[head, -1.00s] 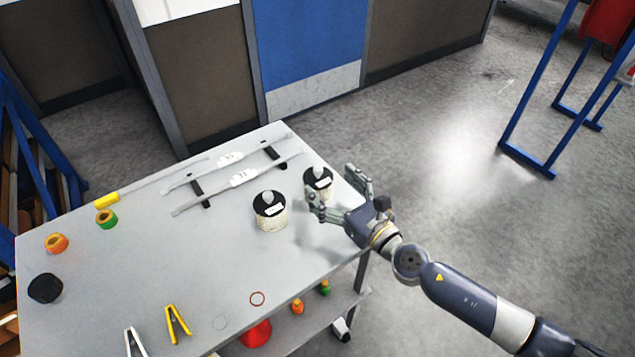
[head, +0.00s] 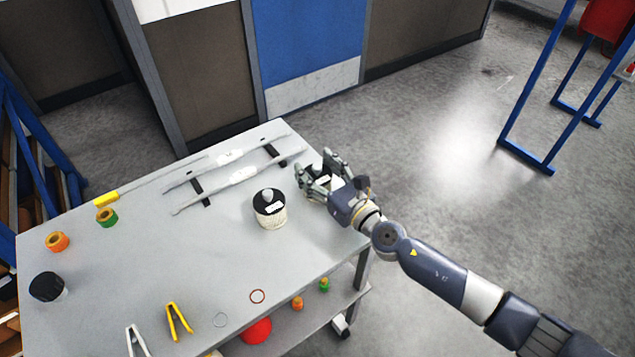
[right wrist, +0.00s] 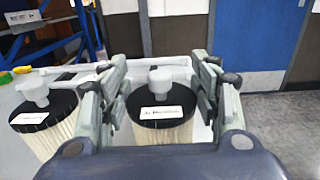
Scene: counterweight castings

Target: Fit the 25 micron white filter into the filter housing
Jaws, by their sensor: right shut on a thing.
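Two pleated off-white filters with black caps, grey knobs and white labels stand on the grey table. My right gripper (head: 313,166) is shut around the filter at the right edge (head: 319,171). In the right wrist view the fingers flank this filter's black cap (right wrist: 160,98). The other filter (head: 270,214) stands to its left, apart from the gripper, and also shows in the wrist view (right wrist: 33,118). The label print is too small to read, so I cannot tell which is 25 micron. I cannot identify the filter housing. My left gripper is not in view.
The table's middle is clear.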

